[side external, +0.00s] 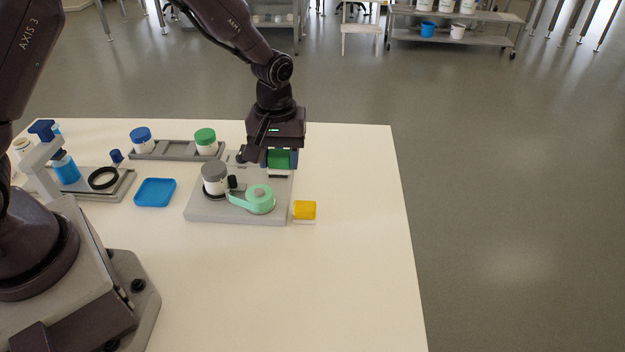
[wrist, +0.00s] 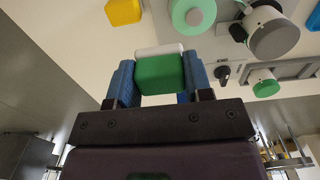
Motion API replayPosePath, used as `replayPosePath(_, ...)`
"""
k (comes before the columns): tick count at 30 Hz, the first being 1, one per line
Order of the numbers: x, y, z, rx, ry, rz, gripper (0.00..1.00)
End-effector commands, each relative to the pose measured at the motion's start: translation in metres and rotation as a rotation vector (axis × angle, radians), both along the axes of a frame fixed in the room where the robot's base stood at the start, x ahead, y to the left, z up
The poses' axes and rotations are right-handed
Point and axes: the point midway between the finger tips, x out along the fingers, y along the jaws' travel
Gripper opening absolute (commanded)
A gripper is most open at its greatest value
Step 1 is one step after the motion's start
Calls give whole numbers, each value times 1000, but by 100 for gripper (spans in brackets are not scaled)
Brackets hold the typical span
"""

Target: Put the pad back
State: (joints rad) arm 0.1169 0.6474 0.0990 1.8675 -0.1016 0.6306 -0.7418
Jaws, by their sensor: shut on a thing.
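A pad with a green body and a white face (side external: 280,160) is between the fingers of my gripper (side external: 278,165). In the wrist view, the blue fingers of my gripper (wrist: 158,80) are shut on the sides of the green pad (wrist: 160,72), and its white face points away from the palm. The side view shows the pad over the far right part of the grey base plate (side external: 235,216); I cannot tell whether it touches the plate. A yellow pad (side external: 304,210) sits just right of the plate, and also shows in the wrist view (wrist: 123,11).
On the plate stand a grey-lidded jar (side external: 214,178) and a mint-green round part with an arm (side external: 260,199). A blue tray (side external: 155,192) lies to the left. Behind, a grey rack holds blue-lidded (side external: 141,139) and green-lidded (side external: 205,141) jars. The table's front right is clear.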

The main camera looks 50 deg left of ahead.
Motion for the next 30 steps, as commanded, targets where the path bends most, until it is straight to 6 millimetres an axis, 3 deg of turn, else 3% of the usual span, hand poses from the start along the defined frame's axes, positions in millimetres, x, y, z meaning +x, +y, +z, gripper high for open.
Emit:
replayPosePath(4, 35, -1, -19, 0, 3, 0, 27)
replayPosePath(12, 69, -2, -61, 0, 1, 0, 27)
replayPosePath(17, 77, -2, -70, 0, 1, 0, 27)
replayPosePath(24, 80, -2, -101, 0, 1, 0, 27)
replayPosePath(30, 80, -2, -103, 0, 0, 0, 27)
